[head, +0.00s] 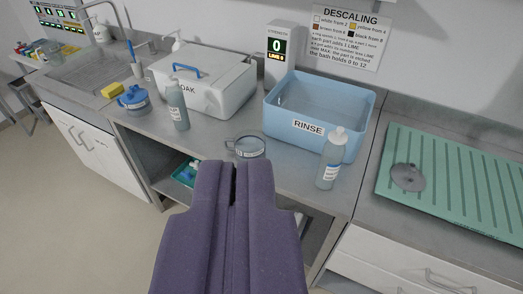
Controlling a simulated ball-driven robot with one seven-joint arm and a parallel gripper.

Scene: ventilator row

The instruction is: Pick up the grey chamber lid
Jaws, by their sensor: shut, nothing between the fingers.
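A round grey disc with a small raised middle (407,177), which looks like the grey chamber lid, lies flat on the ribbed green mat (460,195) at the right. My purple gripper (234,166) is in the lower middle of the picture. Its two fingers are shut with nothing between them. The lid is to the right of the gripper and apart from it. Nothing hides the lid.
A blue RINSE tub (350,143), a white lidded SOAK box (228,98) and a small round clear vessel (247,148) stand on the counter. Bottles stand near the tub (329,165) and box (177,110). A blue-topped container (134,102) is at left. Mat space around the lid is clear.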

